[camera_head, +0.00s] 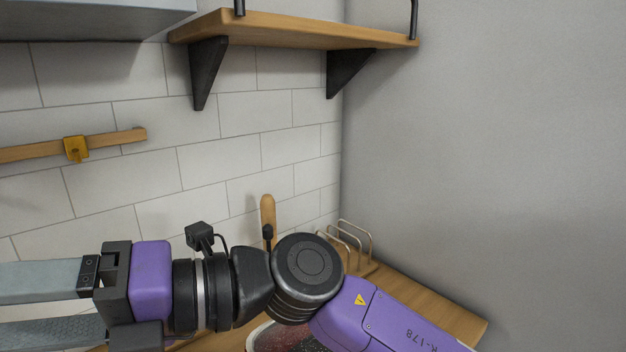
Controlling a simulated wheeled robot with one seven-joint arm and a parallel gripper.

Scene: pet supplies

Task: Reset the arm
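My arm stretches across the bottom of the head view, from the purple link at lower right to my gripper (45,311) at the left edge. The gripper points left. Its two grey fingers lie parallel with a gap between them, and I see nothing held in the visible part of that gap. The fingertips are cut off by the left edge of the picture.
A wooden counter (435,300) with a wire rack (352,240) is in the corner behind my arm. An upright wooden handle (268,212) stands nearby. A wooden shelf (300,32) hangs above. A wooden rail (110,141) with a yellow hook (76,147) is on the tiled wall.

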